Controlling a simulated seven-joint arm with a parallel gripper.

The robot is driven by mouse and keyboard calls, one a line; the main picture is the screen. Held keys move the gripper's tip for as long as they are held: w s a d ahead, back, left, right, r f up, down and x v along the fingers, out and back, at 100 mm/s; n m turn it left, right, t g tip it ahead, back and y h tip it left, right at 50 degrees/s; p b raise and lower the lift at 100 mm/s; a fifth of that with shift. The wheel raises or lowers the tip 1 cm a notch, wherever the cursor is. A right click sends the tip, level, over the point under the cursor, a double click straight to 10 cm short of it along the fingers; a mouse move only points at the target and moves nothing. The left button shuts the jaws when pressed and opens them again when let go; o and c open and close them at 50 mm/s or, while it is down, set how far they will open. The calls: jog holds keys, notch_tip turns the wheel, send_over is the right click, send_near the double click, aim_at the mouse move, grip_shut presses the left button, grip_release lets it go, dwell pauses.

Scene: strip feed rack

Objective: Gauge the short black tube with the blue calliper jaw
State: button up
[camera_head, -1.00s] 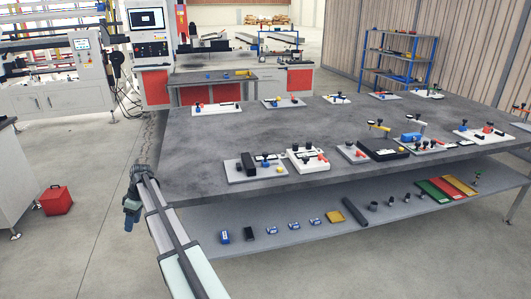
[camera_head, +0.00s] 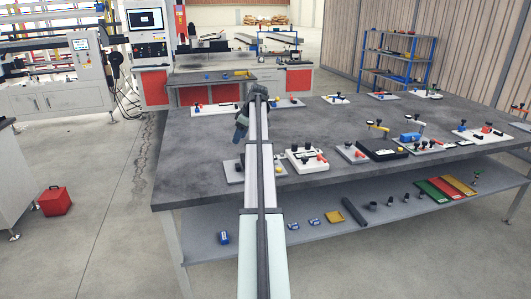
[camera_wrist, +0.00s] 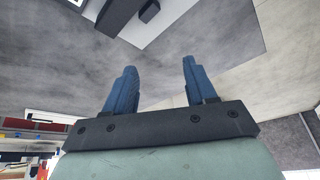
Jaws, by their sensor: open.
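My gripper (camera_head: 243,122) is over the left part of the grey table, above its surface. In the wrist view its two blue fingers (camera_wrist: 160,70) stand apart with nothing between them. Several short black tube-like pieces stand on the lower shelf, one of them a wide dark tube (camera_head: 373,207); I cannot tell which is the tube of the task. A blue block (camera_head: 409,137) sits on a plate at the table's right; whether it is the calliper jaw I cannot tell. Other small blue parts show on plates, including a blue one (camera_head: 462,126) at far right.
The grey table (camera_head: 190,180) carries several fixture plates, including a white one (camera_head: 308,158) right of my arm. A black block (camera_wrist: 118,14) on a pale plate shows at the wrist view's top. The lower shelf (camera_head: 330,240) holds small boxes and coloured trays. The table's left front is bare.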

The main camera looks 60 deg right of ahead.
jog(key=s+d+r+m+h, duration=0.1)
jog(key=s+d+r+m, duration=0.1)
jog(key=s+d, duration=0.85)
jog(key=x, duration=0.4)
jog(key=a+x, duration=0.1)
jog(key=x, duration=0.3)
jog(key=s+x, duration=0.1)
jog(key=x, duration=0.3)
jog(key=shift+w+a+f, duration=0.1)
jog(key=shift+a+f, duration=0.05)
jog(key=shift+f, duration=0.45)
jog(key=shift+c, duration=0.4)
grip_shut()
